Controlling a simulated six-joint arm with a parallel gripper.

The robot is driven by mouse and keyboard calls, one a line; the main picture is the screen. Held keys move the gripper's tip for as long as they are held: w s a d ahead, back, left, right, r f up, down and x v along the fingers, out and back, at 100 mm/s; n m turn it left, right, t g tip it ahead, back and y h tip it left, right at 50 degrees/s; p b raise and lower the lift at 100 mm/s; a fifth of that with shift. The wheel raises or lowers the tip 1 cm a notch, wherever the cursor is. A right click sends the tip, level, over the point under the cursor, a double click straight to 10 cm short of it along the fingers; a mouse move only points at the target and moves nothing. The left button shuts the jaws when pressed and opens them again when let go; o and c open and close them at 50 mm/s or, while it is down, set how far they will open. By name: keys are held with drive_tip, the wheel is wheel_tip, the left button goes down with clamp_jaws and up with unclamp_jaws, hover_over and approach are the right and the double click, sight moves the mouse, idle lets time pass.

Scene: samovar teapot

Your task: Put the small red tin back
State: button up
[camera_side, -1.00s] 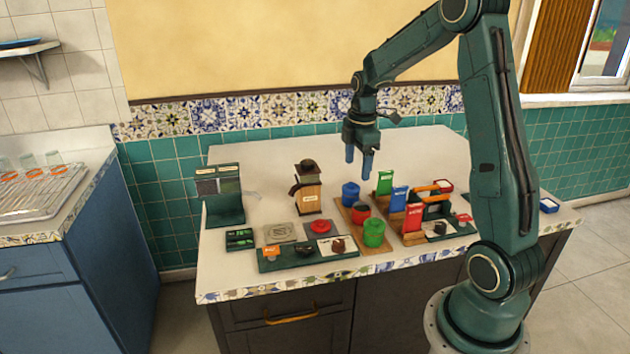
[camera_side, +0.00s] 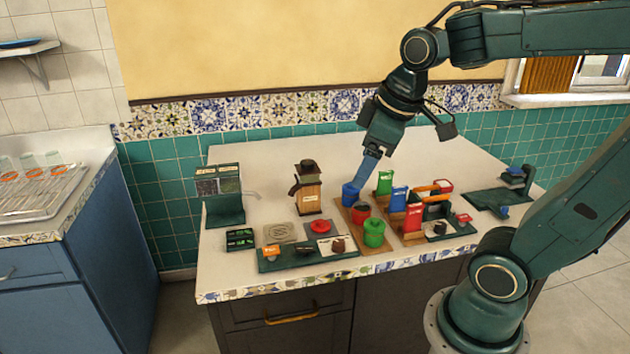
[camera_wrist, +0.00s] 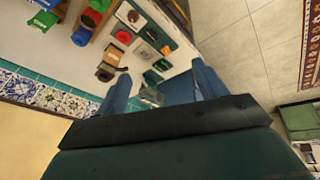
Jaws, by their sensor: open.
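The small red tin (camera_side: 361,210) stands upright between a blue tin (camera_side: 350,194) and a green tin (camera_side: 374,233) on a wooden board (camera_side: 382,246). Its top looks dark. It also shows in the wrist view (camera_wrist: 91,18), near the top left, between the blue tin (camera_wrist: 82,36) and the green one. My gripper (camera_side: 365,176) is tilted and hangs over or just behind the blue tin in the side view. In the wrist view its two blue fingers (camera_wrist: 161,72) are apart with no object between them.
Green, blue and red packets (camera_side: 398,199) stand right of the tins. A wooden grinder (camera_side: 309,190) is to the left, with a dark tray (camera_side: 285,265) in front. A dark stand (camera_side: 485,199) is at the right. The back of the counter (camera_side: 285,152) is clear.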

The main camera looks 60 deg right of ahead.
drive_tip(key=s+a+m+t, duration=0.1)
drive_tip(key=s+a+m, duration=0.1)
drive_tip(key=s+a, duration=0.2)
drive_tip(key=shift+s+f+m+y, duration=0.25)
drive_tip(key=shift+s+m+y, duration=0.15)
drive_tip(key=shift+s, duration=0.9)
